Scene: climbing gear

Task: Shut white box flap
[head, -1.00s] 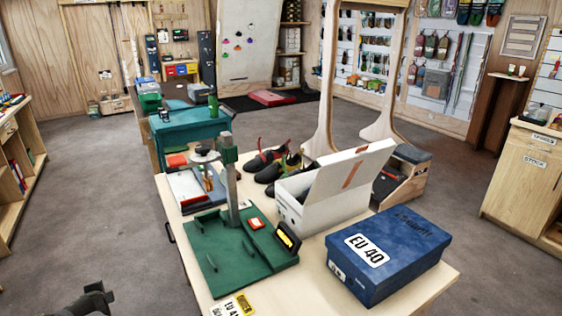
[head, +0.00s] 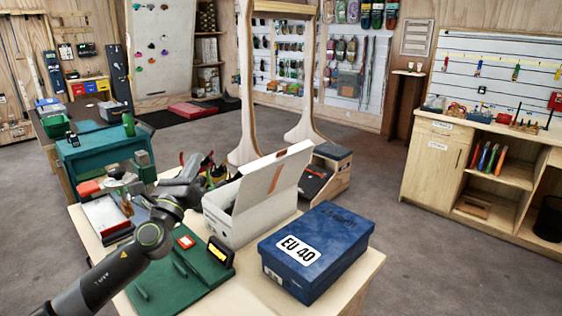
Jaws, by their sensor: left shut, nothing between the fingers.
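The white box (head: 228,217) stands on the wooden table, behind the blue box. Its flap (head: 276,178) is up and leans back to the right, with an orange mark on it; the box is open. My left gripper (head: 200,170) is at the left rear of the white box, above the table and apart from the flap. It is shut and empty. Its fingertips are small and dark against the climbing shoes (head: 219,172) behind them. My right gripper is out of view.
A blue box labelled EU 40 (head: 335,235) sits close in front of the white box. A green board (head: 150,292) lies under my left arm at the left. A wooden frame (head: 247,100) rises behind the white box. Open floor lies to the right.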

